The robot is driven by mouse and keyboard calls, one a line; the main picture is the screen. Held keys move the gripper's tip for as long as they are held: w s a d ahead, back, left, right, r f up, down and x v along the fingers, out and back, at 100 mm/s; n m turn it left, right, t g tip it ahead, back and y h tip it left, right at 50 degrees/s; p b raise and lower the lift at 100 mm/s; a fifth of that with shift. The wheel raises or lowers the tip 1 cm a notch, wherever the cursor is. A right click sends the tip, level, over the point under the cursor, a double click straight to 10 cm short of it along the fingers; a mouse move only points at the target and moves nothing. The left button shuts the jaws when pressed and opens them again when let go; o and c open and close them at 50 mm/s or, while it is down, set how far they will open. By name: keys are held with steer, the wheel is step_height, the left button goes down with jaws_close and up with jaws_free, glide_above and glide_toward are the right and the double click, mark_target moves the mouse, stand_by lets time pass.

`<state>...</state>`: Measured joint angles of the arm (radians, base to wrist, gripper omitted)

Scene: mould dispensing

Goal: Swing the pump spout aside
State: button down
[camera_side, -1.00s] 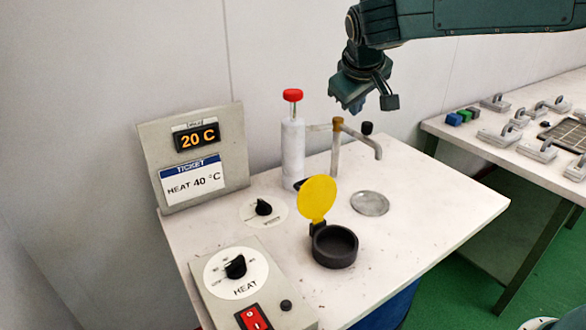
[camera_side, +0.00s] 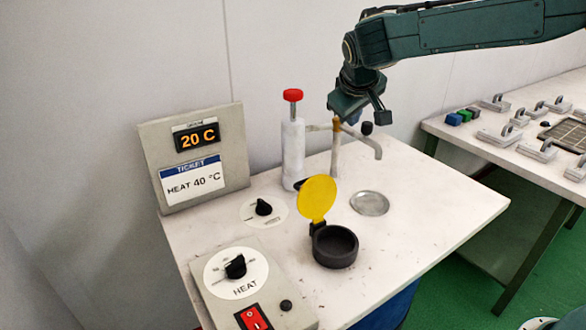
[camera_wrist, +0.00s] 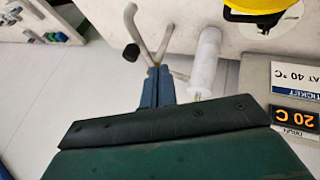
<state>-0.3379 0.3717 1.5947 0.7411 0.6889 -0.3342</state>
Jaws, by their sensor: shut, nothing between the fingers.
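The pump has a white cylinder (camera_side: 293,150) with a red knob (camera_side: 293,95) on top. A thin pipe joins it to an upright post (camera_side: 335,158) with a brass collar. The grey bent spout (camera_side: 372,143) reaches right from the collar, with a black knob (camera_side: 367,128) beside it. The spout (camera_wrist: 134,22) and black knob (camera_wrist: 131,52) also show in the wrist view. My gripper (camera_side: 350,118) is shut and empty, low beside the collar. In the wrist view its blue fingers (camera_wrist: 157,72) overlap the post top; I cannot tell whether they touch it.
A black round cup (camera_side: 335,246) with a raised yellow lid (camera_side: 317,198) stands in front. A round metal plate (camera_side: 369,203) lies below the spout. The heat box (camera_side: 250,285) and ticket panel (camera_side: 193,157) are at left. A second table (camera_side: 510,150) is at right.

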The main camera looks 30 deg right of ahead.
mark_target(357, 134)
steer(key=w+d+f, duration=0.3)
steer(key=d+f, duration=0.1)
steer(key=d, duration=0.2)
steer(key=shift+f, duration=0.35)
steer(key=shift+d, duration=0.2)
